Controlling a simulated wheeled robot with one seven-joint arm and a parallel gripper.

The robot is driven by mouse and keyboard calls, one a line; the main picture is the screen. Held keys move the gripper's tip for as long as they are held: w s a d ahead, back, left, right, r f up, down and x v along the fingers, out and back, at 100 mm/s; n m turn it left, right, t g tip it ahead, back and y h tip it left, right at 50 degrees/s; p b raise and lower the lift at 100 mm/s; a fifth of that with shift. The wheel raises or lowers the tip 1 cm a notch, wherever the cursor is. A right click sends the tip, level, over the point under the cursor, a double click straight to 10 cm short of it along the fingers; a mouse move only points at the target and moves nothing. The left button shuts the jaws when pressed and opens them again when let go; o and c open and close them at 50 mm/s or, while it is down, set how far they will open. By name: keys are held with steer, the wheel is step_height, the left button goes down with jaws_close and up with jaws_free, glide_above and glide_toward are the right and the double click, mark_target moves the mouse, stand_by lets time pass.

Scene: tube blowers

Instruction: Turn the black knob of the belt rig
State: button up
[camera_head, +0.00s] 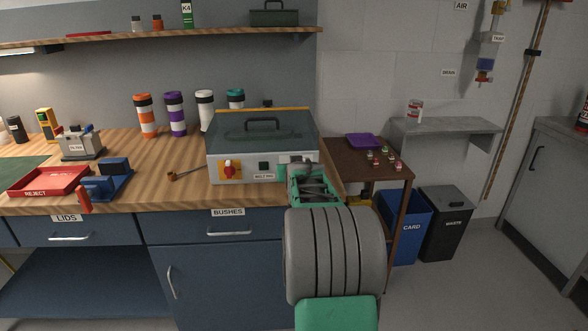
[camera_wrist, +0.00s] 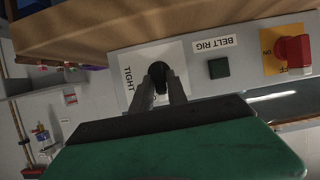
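The belt rig (camera_head: 262,160) is a grey box with a dark clear lid on the wooden bench. Its front panel (camera_wrist: 205,62) appears upside down in the wrist view. The round black knob (camera_wrist: 158,71) sits on a white plate marked TIGHT, beside the BELT RIG label. My gripper (camera_wrist: 161,83) is at the knob, with its two grey fingers apart, one on each side of the knob's near edge. I cannot tell whether they press on it.
The panel also carries a red switch (camera_wrist: 294,50) on a yellow plate and a dark square button (camera_wrist: 219,68). A brown side table (camera_head: 372,166) stands to the right of the bench. A hooked tool (camera_head: 186,174) lies left of the rig.

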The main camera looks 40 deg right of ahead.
steer(key=o, duration=0.3)
steer(key=v, duration=0.7)
steer(key=shift+s+a+r, duration=0.1)
steer(key=shift+s+a, duration=0.05)
steer(key=shift+s, duration=0.15)
steer(key=shift+a, duration=0.1)
